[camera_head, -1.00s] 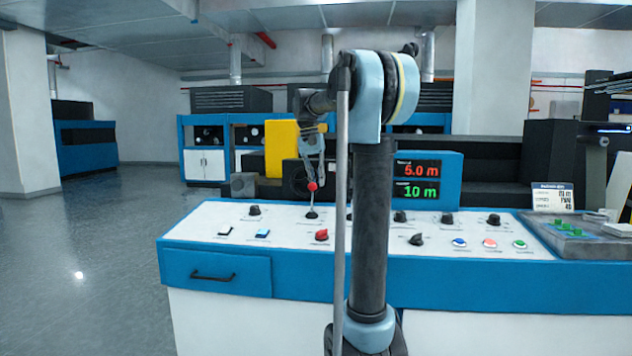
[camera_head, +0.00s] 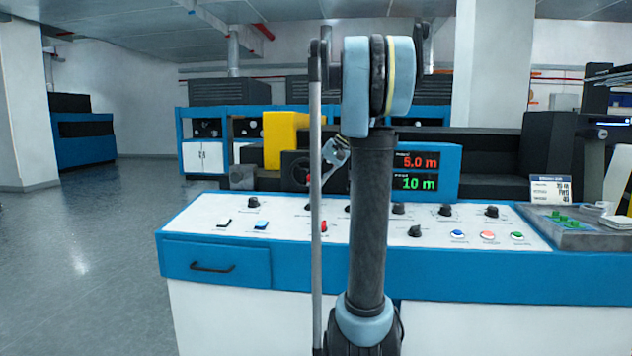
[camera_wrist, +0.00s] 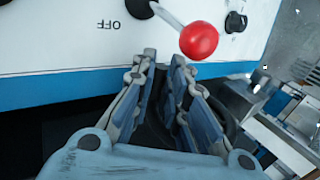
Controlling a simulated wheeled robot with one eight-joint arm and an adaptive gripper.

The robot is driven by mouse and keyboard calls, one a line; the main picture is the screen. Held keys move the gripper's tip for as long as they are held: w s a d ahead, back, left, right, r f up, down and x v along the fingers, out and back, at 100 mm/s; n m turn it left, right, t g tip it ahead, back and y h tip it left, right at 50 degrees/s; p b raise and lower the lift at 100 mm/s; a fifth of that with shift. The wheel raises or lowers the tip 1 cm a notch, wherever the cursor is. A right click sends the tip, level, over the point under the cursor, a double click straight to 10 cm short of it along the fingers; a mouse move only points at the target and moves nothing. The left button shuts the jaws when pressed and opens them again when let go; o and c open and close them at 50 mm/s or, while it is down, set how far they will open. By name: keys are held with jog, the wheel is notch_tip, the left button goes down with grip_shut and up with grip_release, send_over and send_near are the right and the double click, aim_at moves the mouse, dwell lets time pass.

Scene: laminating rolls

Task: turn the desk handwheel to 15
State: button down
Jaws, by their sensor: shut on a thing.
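The desk handwheel (camera_head: 295,165) is a dark round wheel on the black block behind the desk panel, partly hidden by my arm. In the wrist view a dark curved rim (camera_wrist: 226,122) shows beside and behind the fingers. My gripper (camera_head: 328,168) is at the handwheel's right side, its fingers pointing down. In the wrist view my gripper (camera_wrist: 162,68) has its two fingers close together, with a dark part between them, seemingly the handwheel's rim or grip. The exact contact is hidden. The display (camera_head: 416,173) reads 5.0 m in red above 10 m in green.
A red-knobbed lever (camera_wrist: 199,40) stands close to the fingertips. The white desk panel (camera_head: 375,228) carries several dark knobs, switches and coloured buttons. A yellow block (camera_head: 280,135) rises behind the handwheel. Open floor (camera_head: 85,250) lies to the left.

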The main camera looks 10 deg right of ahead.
jog(key=shift+a+f+y, duration=0.1)
jog(key=shift+f+y, duration=0.2)
jog(key=shift+y, duration=0.3)
jog(key=c, duration=1.6)
grip_release()
jog(key=v, duration=1.1)
jog(key=shift+s+d+r, duration=0.15)
jog(key=shift+s+d, duration=0.05)
jog(key=shift+d, duration=0.15)
